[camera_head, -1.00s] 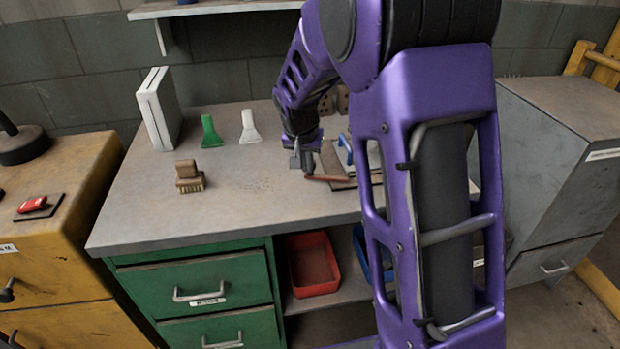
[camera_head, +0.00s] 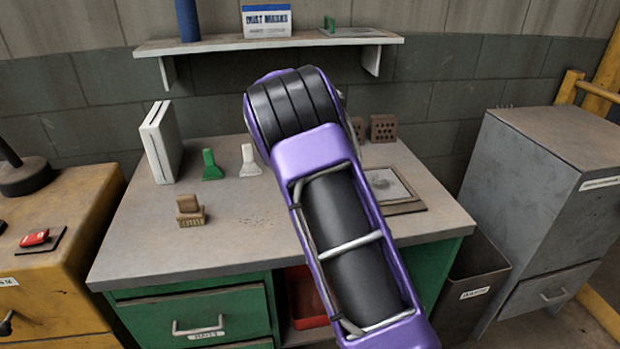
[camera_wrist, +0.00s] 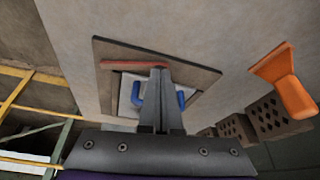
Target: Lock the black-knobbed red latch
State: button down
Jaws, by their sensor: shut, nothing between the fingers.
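In the wrist view, a red latch bar (camera_wrist: 120,64) lies along one edge of a brown framed board (camera_wrist: 200,72) on the bench. Its right end meets my fingertips in the picture; I cannot tell whether they touch. No black knob shows. A blue handle (camera_wrist: 181,99) stands on the board's pale panel (camera_wrist: 126,98), partly behind my fingers. My gripper (camera_wrist: 158,72) is shut and empty, over the board. In the head view, part of the board (camera_head: 408,209) shows right of my arm, which hides my gripper, the latch and the handle.
The bench (camera_head: 240,230) holds a brush (camera_head: 190,210), a green scraper (camera_head: 211,165), a white scraper (camera_head: 249,162) and a white case (camera_head: 161,142). A hollow brick (camera_head: 383,128) stands at the back. An orange scraper (camera_wrist: 283,80) shows in the wrist view. A shelf (camera_head: 265,43) hangs above.

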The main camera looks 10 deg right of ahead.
jog(key=shift+w+d+m+g+p, duration=0.3)
jog(key=shift+w+d+m+p, duration=0.15)
jog(key=shift+d+m, duration=0.4)
jog(key=shift+w+d, duration=0.15)
jog(key=shift+d, duration=0.25)
